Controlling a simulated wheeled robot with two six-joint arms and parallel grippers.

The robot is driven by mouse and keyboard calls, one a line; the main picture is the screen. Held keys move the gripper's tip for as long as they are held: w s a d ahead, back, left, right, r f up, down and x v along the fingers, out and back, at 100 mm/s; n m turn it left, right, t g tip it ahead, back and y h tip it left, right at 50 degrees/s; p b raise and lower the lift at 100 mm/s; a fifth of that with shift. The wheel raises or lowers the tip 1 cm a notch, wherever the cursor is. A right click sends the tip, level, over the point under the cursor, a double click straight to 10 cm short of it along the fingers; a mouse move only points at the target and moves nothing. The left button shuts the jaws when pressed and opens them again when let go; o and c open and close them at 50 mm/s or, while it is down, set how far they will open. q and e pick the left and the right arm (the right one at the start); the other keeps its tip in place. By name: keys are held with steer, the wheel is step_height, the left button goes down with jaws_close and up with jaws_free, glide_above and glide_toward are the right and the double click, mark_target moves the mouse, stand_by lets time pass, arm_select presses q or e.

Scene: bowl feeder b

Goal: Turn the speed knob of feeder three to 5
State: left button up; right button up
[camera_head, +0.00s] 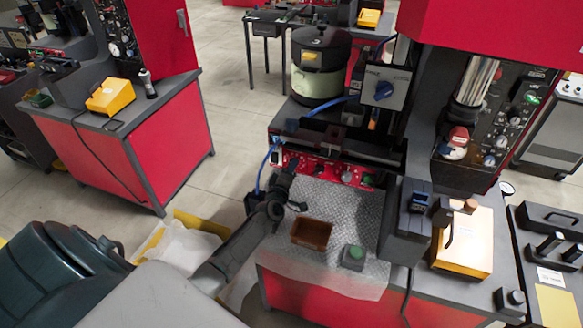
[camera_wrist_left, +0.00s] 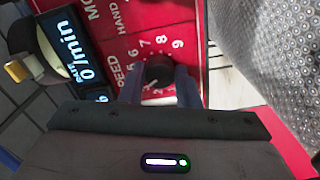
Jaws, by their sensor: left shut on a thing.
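The red control panel (camera_head: 325,168) of the feeder is on the front of the machine in the middle of the head view. In the left wrist view, the panel (camera_wrist_left: 108,22) carries a dark round speed knob (camera_wrist_left: 158,70) with a white number scale and partly covered "SPEED" lettering. My left gripper (camera_head: 284,172) is at the left end of this panel. In the left wrist view, its two fingers (camera_wrist_left: 159,86) are shut on the knob, one on each side. The lower scale is hidden by the fingers, and I cannot read the knob's pointer. My right gripper is not in view.
A display (camera_wrist_left: 80,50) beside the knob shows 0/min. A bowl drum (camera_head: 320,65) stands behind the panel. In front, a textured metal plate (camera_head: 345,205) bears a brown tray (camera_head: 311,246) and a green button box (camera_head: 354,257). A blue cable (camera_head: 266,170) hangs near my gripper.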

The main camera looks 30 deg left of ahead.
arm_select(q)
steer(key=shift+f+m, duration=0.15)
steer(key=shift+m, duration=4.05)
steer(key=o, duration=1)
steer(key=shift+s, duration=0.1)
steer(key=v, duration=1)
steer(key=shift+s+d, duration=0.1)
steer(key=shift+s, duration=0.2)
